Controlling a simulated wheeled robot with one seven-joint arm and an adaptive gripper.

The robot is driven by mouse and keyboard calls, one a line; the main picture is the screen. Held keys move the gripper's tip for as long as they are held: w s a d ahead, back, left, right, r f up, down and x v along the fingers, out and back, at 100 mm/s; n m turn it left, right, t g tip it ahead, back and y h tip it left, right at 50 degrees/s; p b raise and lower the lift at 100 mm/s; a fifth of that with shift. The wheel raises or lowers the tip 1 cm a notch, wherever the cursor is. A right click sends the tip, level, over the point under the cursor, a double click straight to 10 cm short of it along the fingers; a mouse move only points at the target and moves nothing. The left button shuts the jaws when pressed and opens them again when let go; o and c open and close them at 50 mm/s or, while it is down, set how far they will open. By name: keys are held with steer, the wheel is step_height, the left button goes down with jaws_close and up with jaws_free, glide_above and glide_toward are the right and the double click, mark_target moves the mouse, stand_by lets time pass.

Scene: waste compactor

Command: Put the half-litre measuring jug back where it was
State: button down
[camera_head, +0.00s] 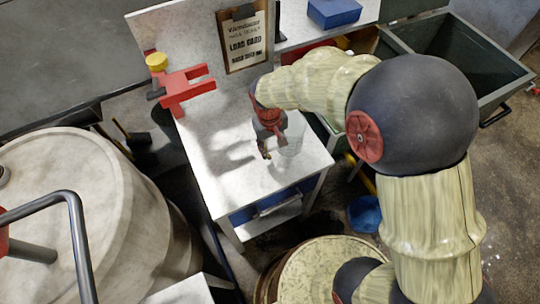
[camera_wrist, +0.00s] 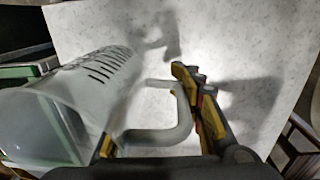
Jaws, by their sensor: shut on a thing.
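The measuring jug is clear, with dark graduation marks on its wall. It fills the left of the wrist view (camera_wrist: 88,90) and shows faintly in the head view (camera_head: 291,142) near the right edge of the white worktop (camera_head: 215,180). My gripper (camera_head: 266,150) points down over the worktop and is shut on the jug's handle (camera_wrist: 182,118). One dark and yellow finger shows right of the handle in the wrist view; the other is mostly hidden behind the jug. I cannot tell whether the jug's base touches the worktop.
A red fixture with a yellow knob (camera_head: 184,86) stands at the worktop's back left. A load card (camera_head: 243,42) hangs on the back panel. A blue box (camera_head: 334,12) lies behind. A green bin (camera_head: 460,55) stands right, a pale drum (camera_head: 95,210) left. The worktop's front left is clear.

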steer(key=shift+a+f, duration=0.35)
steer(key=shift+f, duration=0.15)
steer(key=shift+a+f+b, duration=0.15)
steer(key=shift+f+b, duration=0.45)
steer(key=shift+f, duration=1)
steer(key=shift+f, duration=0.1)
steer(key=c, duration=1.2)
jaws_free()
steer(key=r+p, duration=0.1)
steer(key=r, duration=0.3)
steer(key=r+p, duration=0.1)
steer(key=r, duration=0.3)
steer(key=r+p, duration=0.1)
steer(key=r, duration=0.3)
steer(key=shift+a+r, duration=0.25)
steer(key=shift+a, duration=0.05)
